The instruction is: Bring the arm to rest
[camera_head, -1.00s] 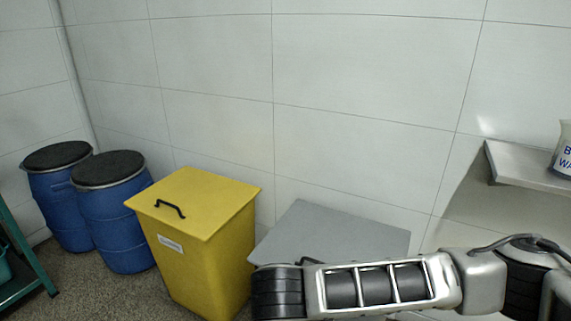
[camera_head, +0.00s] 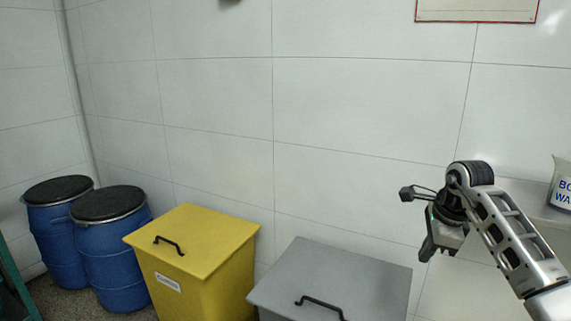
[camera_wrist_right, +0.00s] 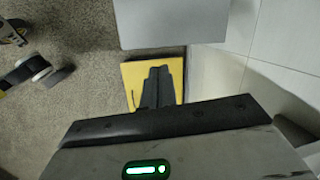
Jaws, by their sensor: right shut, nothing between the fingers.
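My right arm comes in from the right edge of the head view. Its gripper (camera_head: 432,250) points down at the right, in front of the white wall and to the right of the grey bin. It is shut and empty. In the right wrist view the gripper's dark fingers (camera_wrist_right: 155,88) lie together, seen against the yellow bin. Nothing shows between them. My left gripper is not in view.
A yellow bin (camera_head: 200,240) and a grey bin (camera_head: 345,275) with black handles stand by the wall. Two blue drums (camera_head: 105,245) with black lids stand at the left. A labelled container (camera_head: 562,188) is at the right edge. A red-framed sign (camera_head: 476,8) hangs above.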

